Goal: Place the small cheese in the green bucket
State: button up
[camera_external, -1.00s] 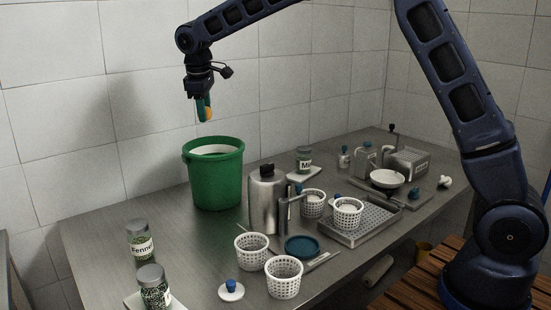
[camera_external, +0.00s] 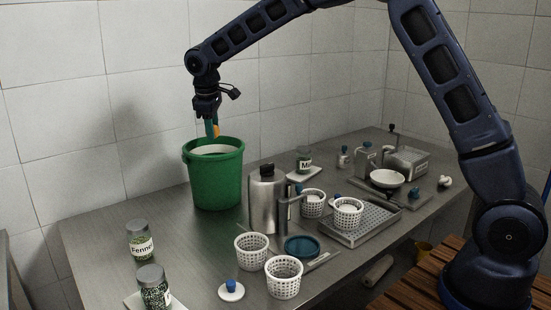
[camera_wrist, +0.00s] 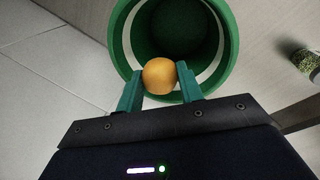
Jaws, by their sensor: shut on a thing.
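The small cheese (camera_wrist: 159,76) is a round orange-yellow piece. My gripper (camera_wrist: 160,84) is shut on it, with one green finger on each side. In the external view, the cheese (camera_external: 216,130) shows between the fingertips of my gripper (camera_external: 213,130), just above the green bucket (camera_external: 216,178). The bucket stands upright on the metal table, with a white band inside its rim. In the wrist view, the cheese is in front of the near part of the bucket's opening (camera_wrist: 122,40). The bucket's inside looks dark green and empty where it shows.
A metal flask (camera_external: 264,203) stands right of the bucket on the metal table (camera_external: 195,245). Several white perforated baskets (camera_external: 284,279) stand to the right and front. Two labelled herb jars (camera_external: 141,241) stand at the front left. The tiled wall (camera_external: 150,100) is close behind the bucket.

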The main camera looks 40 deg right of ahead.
jog(key=shift+s+a+x, duration=0.1)
jog(key=shift+x, duration=0.6)
jog(key=shift+s+a+x, duration=0.1)
jog(key=shift+x, duration=0.6)
jog(key=shift+s+a+x, duration=0.15)
jog(key=shift+x, duration=0.55)
jog(key=shift+f, duration=0.1)
jog(key=o, duration=1)
jog(key=shift+o, duration=0.2)
jog(key=shift+w+d+v, duration=0.2)
jog(key=shift+v, duration=0.95)
jog(key=shift+w+d+v, duration=0.15)
jog(key=shift+v, duration=0.95)
jog(key=shift+w+d+v, duration=0.2)
jog(key=shift+v, duration=0.95)
jog(key=shift+r, duration=0.25)
